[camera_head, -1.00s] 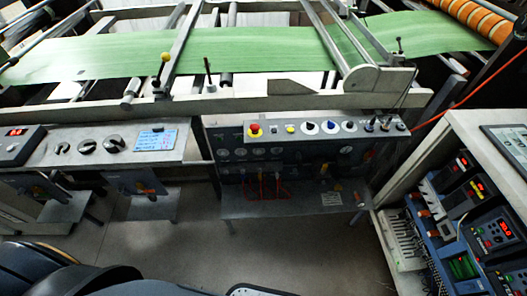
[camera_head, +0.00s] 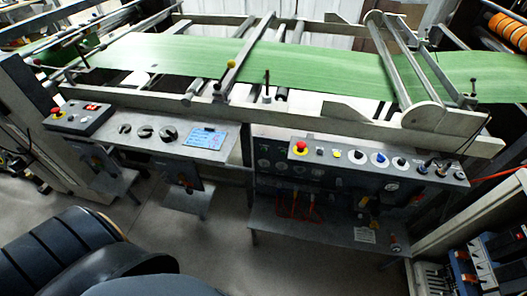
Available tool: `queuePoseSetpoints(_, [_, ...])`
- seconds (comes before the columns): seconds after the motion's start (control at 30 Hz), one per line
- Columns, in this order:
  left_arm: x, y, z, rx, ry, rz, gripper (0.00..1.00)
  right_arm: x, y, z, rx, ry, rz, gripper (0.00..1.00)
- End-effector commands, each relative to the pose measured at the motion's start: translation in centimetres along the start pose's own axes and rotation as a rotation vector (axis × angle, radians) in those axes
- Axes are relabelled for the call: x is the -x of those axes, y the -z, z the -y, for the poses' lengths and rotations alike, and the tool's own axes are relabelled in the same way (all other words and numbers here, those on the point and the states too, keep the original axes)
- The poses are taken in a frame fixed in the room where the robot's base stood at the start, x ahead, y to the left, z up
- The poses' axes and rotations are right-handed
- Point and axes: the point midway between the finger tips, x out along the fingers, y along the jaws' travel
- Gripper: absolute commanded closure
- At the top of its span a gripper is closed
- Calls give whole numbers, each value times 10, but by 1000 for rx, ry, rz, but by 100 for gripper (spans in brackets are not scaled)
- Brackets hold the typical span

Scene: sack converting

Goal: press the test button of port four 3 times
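Neither of my grippers shows in the head view. No button or port marked four can be read at this size. A grey control panel (camera_head: 345,158) stands at centre right, below the machine frame. At the lower right edge, only part of a rack of dark modules (camera_head: 485,256) is in view.
A green sheet (camera_head: 290,68) runs across the machine frame at the back. Open grey floor (camera_head: 190,235) lies in front. An orange-striped roll (camera_head: 508,30) is at upper right.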

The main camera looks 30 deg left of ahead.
Motion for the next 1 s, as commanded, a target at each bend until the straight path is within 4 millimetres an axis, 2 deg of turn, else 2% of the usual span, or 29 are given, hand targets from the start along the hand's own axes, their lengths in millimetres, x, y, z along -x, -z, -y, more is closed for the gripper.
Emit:
queuePoseSetpoints(0.03, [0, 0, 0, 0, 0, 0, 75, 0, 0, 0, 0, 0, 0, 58])
queuePoseSetpoints(0.2, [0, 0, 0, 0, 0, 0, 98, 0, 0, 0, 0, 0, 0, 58])
queuePoseSetpoints(0.23, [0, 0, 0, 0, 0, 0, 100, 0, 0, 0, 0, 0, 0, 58])
queuePoseSetpoints(1.0, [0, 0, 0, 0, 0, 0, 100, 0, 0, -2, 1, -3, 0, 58])
